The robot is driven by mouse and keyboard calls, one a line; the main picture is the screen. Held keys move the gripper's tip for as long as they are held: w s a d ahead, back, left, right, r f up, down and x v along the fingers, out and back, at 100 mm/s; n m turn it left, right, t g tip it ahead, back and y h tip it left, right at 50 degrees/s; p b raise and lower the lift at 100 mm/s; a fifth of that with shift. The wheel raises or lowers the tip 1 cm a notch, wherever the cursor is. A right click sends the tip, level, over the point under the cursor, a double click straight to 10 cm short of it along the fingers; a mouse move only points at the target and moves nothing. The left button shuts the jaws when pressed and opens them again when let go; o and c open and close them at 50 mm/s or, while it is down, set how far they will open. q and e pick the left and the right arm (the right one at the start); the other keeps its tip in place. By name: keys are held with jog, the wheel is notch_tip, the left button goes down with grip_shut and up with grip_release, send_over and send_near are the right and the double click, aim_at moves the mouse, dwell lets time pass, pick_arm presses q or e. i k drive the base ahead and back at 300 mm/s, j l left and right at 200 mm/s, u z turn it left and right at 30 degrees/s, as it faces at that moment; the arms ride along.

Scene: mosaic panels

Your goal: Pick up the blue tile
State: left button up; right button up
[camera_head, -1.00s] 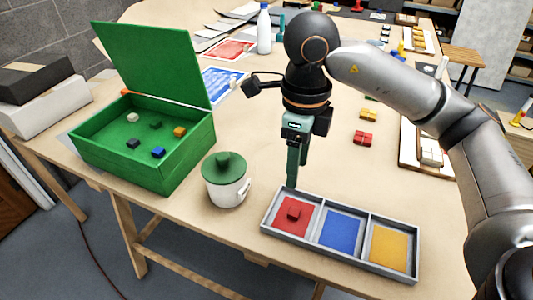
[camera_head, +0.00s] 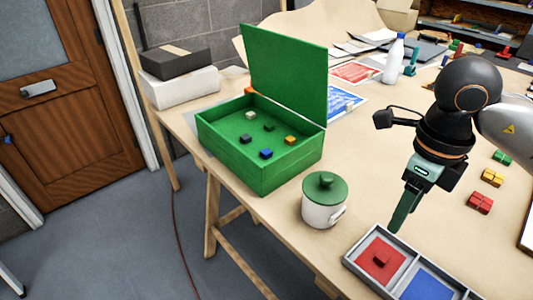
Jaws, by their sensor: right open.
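The blue tile (camera_head: 266,154) lies on the floor of the open green box (camera_head: 225,150), near its front wall. A green tile, a dark tile, a white tile and a yellow tile (camera_head: 290,140) lie in the box with it, apart from it. My right gripper (camera_head: 402,212) points down at the right, above the back edge of the sorting tray (camera_head: 352,262). It is well to the right of the box and holds nothing that I can see. Its fingers overlap in this view. My left gripper is not in view.
A white pot with a green lid (camera_head: 324,200) stands between the box and the tray. The box's lid (camera_head: 285,70) stands up at the back. A red tile (camera_head: 382,260) sits in the tray's red compartment. Red and yellow tiles (camera_head: 480,202) lie at the right.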

aim_at(265, 153)
jog(key=i+j, duration=0.85)
jog(key=j, duration=0.3)
